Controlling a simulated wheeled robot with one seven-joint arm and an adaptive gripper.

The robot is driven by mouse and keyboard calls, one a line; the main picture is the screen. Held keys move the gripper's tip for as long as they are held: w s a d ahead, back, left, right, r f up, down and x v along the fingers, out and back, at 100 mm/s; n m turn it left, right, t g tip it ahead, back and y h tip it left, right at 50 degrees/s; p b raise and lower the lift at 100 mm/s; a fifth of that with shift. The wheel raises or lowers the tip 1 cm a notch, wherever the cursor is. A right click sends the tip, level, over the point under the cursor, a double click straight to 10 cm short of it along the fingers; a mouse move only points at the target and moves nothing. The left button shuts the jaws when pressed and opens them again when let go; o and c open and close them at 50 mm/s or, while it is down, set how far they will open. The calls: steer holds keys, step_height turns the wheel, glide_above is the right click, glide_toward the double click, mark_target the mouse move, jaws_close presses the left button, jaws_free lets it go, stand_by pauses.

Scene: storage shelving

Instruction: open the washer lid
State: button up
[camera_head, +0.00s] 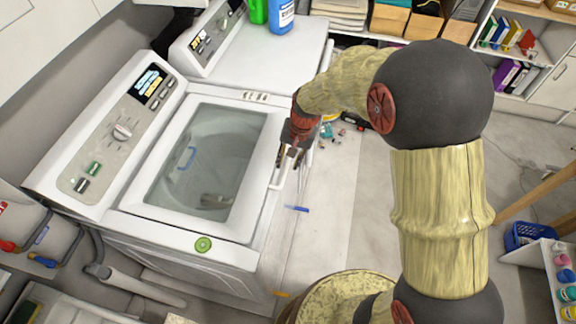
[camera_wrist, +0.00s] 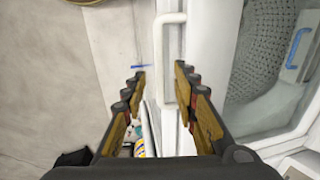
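The white washer (camera_head: 160,240) stands at the left in the head view. Its lid (camera_head: 148,197), with a large glass window, lies flat and closed on top. A white bar handle (camera_head: 280,172) is on the lid's right edge; it also shows in the wrist view (camera_wrist: 161,60). My gripper (camera_head: 284,160) is at this right edge, by the handle. In the wrist view my gripper (camera_wrist: 161,76) is open, with the handle between the lines of its two fingers, closer to the right one. I cannot tell whether a finger touches it. Nothing is held.
A second white machine (camera_head: 262,60) stands behind the washer, with green and blue bottles (camera_head: 281,16) on top. The control panel (camera_head: 120,130) rises at the washer's left. Floor (camera_head: 340,190) to the right is mostly clear. Shelves (camera_head: 530,50) stand at the back right.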

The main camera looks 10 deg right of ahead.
mark_target(285, 170)
steer(key=shift+a+f, duration=0.2)
steer(key=shift+f, duration=0.8)
steer(key=shift+a+f, duration=0.2)
steer(key=shift+f, duration=0.8)
steer(key=shift+c, duration=0.2)
jaws_close()
